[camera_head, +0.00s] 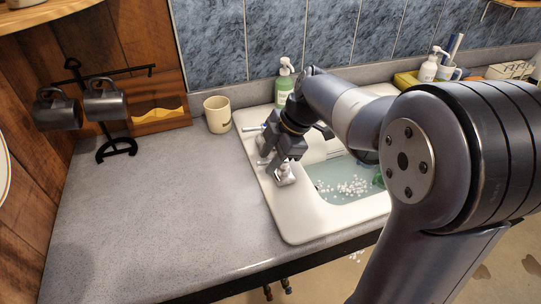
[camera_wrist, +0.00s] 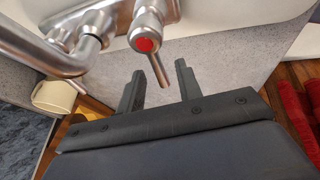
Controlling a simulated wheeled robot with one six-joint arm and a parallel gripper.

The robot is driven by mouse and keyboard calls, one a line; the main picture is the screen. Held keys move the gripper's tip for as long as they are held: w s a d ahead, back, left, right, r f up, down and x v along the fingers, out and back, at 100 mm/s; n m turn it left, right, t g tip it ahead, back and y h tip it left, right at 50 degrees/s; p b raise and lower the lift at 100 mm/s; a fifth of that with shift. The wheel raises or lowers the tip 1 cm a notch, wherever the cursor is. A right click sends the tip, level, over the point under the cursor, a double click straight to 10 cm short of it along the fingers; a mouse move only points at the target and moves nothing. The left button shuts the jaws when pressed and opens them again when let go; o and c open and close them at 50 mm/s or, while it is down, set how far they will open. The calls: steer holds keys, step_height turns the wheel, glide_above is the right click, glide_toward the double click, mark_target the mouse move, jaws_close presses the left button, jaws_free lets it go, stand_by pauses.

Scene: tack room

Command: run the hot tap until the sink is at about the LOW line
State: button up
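The white sink (camera_head: 300,225) is set into the counter and holds shallow greenish water (camera_head: 335,185) with white foam on it. I cannot make out a LOW line; my arm covers part of the basin. In the wrist view the metal tap (camera_wrist: 85,45) has a handle with a red dot (camera_wrist: 144,45), the hot tap, and a thin lever (camera_wrist: 160,72) sticks out from it. My gripper (camera_wrist: 160,78) is open, with the lever between its two fingers and a gap on each side. In the head view my gripper (camera_head: 278,162) is at the sink's left rim by the taps.
A black mug stand (camera_head: 115,147) with dark mugs is at left. A white pump bottle (camera_head: 429,68) stands at back right. The left counter (camera_head: 165,220) is clear.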

steer(key=shift+c, duration=0.4)
jaws_close()
steer(key=shift+s+d+f+n+g+b, duration=0.15)
steer(key=shift+n+g+b, duration=0.25)
steer(key=shift+n+b, duration=0.45)
steer(key=n, duration=0.1)
steer(key=s+n+g+b, duration=0.1)
steer(key=n, duration=0.1)
steer(key=shift+d+n+g, duration=0.25)
steer(key=shift+d+g, duration=0.05)
steer(key=shift+d, duration=0.05)
steer(key=shift+o, duration=0.4)
jaws_free()
steer(key=shift+r, duration=0.25)
